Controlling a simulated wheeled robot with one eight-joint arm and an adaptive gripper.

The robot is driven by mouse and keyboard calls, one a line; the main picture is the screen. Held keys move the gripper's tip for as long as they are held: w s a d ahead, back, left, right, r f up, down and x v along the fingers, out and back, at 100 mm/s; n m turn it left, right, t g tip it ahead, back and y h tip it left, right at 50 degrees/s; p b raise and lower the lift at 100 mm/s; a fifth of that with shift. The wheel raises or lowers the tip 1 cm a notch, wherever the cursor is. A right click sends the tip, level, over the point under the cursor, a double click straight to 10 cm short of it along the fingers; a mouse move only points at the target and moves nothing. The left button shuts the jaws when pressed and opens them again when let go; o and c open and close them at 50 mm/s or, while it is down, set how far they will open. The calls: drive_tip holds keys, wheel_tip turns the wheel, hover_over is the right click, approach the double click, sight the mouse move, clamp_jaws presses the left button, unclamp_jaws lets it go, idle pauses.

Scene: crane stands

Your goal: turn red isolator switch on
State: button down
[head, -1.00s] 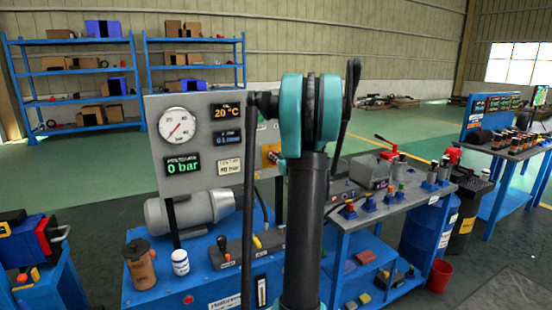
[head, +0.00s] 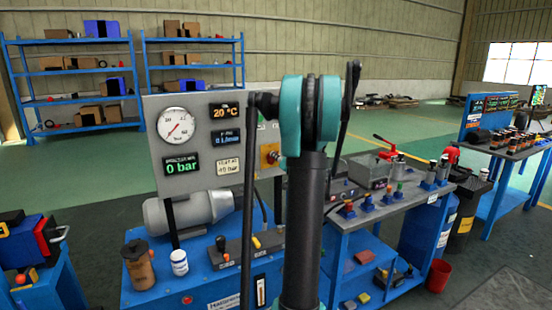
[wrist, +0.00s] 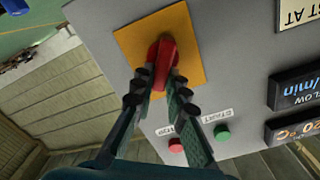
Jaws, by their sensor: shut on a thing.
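The red isolator switch (wrist: 162,58) is a red handle on a yellow-orange plate (wrist: 182,25) on the grey panel in the wrist view. My gripper (wrist: 162,72) has its two fingers closed on either side of the red handle, touching it near the fingertips. In the head view the yellow plate (head: 264,160) shows only in part beside my arm. My arm hides most of the switch there, and my gripper is hidden.
A green button (wrist: 222,132) and a red button (wrist: 176,145) sit on the panel close to my fingers. Displays and a gauge (head: 176,126) are on the same panel. Below it are a grey motor (head: 188,212), a brown bottle (head: 138,264) and a white jar (head: 179,262).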

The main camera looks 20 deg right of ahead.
drive_tip(key=m, duration=0.3)
drive_tip(key=f+m, duration=0.1)
drive_tip(key=m, duration=0.7)
drive_tip(key=shift+d+f, duration=0.2)
drive_tip(key=shift+d, duration=0.2)
drive_tip(key=c, duration=1.5)
unclamp_jaws()
drive_tip(key=shift+c, duration=0.2)
drive_tip(key=shift+s, duration=0.15)
drive_tip(key=s, duration=1.1)
drive_tip(key=shift+s+d, duration=0.2)
drive_tip(key=shift+s, duration=0.2)
